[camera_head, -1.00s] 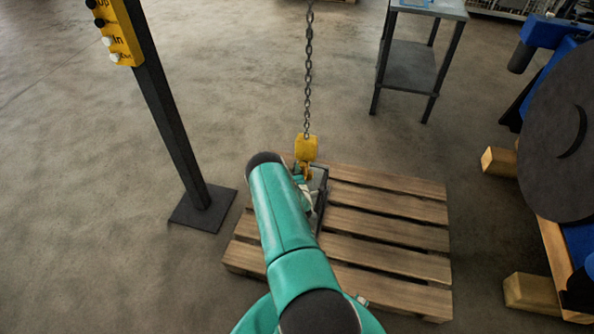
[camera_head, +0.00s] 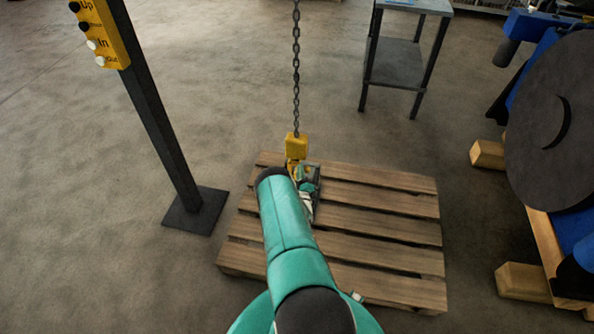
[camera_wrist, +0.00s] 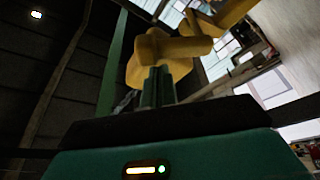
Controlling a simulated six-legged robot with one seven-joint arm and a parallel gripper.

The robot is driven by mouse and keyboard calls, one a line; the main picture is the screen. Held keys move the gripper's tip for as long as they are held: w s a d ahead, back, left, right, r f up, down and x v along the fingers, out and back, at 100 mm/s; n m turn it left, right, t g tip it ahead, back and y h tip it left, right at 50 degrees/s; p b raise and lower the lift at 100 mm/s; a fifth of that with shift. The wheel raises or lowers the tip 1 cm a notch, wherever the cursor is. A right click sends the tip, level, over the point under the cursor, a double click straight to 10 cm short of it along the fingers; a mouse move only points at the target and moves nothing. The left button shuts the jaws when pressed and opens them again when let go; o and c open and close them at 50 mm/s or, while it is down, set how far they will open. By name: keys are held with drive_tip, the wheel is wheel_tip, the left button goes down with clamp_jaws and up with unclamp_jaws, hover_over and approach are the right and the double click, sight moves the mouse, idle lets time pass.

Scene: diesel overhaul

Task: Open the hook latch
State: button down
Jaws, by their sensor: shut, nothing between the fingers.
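The yellow hook block (camera_head: 296,146) hangs on a chain over the pallet in the head view, with its hook just below, partly hidden by my arm. In the wrist view the yellow hook (camera_wrist: 150,58) fills the upper middle, its latch piece not clearly told apart from the hook body. My gripper (camera_wrist: 158,82) is shut, its green fingertips right up against or just in front of the yellow metal; I cannot tell whether they touch.
A wooden pallet (camera_head: 385,234) lies under the hook. A post with a yellow button box (camera_head: 99,32) stands at the left. A metal side table (camera_head: 395,62) is behind, and a large dark disc on blue machinery (camera_head: 555,130) is at the right. Floor between them is clear.

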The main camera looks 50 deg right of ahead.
drive_tip(key=shift+s+d+f, duration=0.15)
drive_tip(key=shift+s+f, duration=0.15)
drive_tip(key=shift+s, duration=0.1)
drive_tip(key=shift+s+f, duration=0.1)
drive_tip(key=shift+s, duration=0.05)
idle(0.4)
